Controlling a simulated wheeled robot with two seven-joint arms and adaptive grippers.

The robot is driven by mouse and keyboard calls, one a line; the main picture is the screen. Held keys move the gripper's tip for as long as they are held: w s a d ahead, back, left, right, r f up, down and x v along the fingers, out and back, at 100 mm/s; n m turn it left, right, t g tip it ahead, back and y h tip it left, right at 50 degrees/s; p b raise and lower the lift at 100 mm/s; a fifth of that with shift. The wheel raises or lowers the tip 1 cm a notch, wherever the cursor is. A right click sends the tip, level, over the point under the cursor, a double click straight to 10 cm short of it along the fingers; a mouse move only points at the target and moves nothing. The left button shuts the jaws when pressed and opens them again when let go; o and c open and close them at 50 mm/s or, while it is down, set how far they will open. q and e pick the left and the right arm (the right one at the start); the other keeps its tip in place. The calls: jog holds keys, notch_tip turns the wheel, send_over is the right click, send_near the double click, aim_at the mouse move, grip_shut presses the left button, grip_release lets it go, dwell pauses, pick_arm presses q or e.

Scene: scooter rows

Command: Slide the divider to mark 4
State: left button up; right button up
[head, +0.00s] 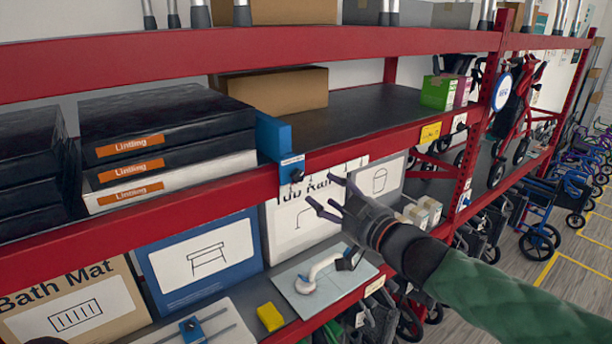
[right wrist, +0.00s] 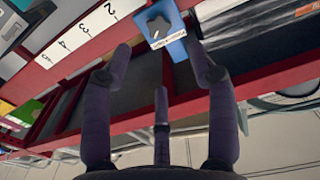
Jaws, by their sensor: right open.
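The blue divider (head: 272,138) stands upright on the upper shelf, just right of the stacked black boxes. Its front block hangs over the red shelf edge with a black knob (head: 297,175) and a small white label. In the right wrist view the divider (right wrist: 177,48) and the knob (right wrist: 159,25) show just beyond my fingertips. A white scale strip (right wrist: 84,40) with marks 2, 3 and 4 runs along the red beam beside it. My right gripper (head: 322,198) is open and empty, in front of and right of the knob, apart from it.
Black Linding boxes (head: 165,120) fill the shelf left of the divider. A brown carton (head: 275,90) stands behind. The shelf right of the divider is bare up to a green box (head: 437,92). Below are a grab-bar board (head: 300,300) and a yellow block (head: 270,317).

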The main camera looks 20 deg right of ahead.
aim_at(299, 176)
jog(key=x, duration=0.9)
jog(key=shift+w+f, duration=0.1)
jog(key=shift+f, duration=0.05)
grip_shut()
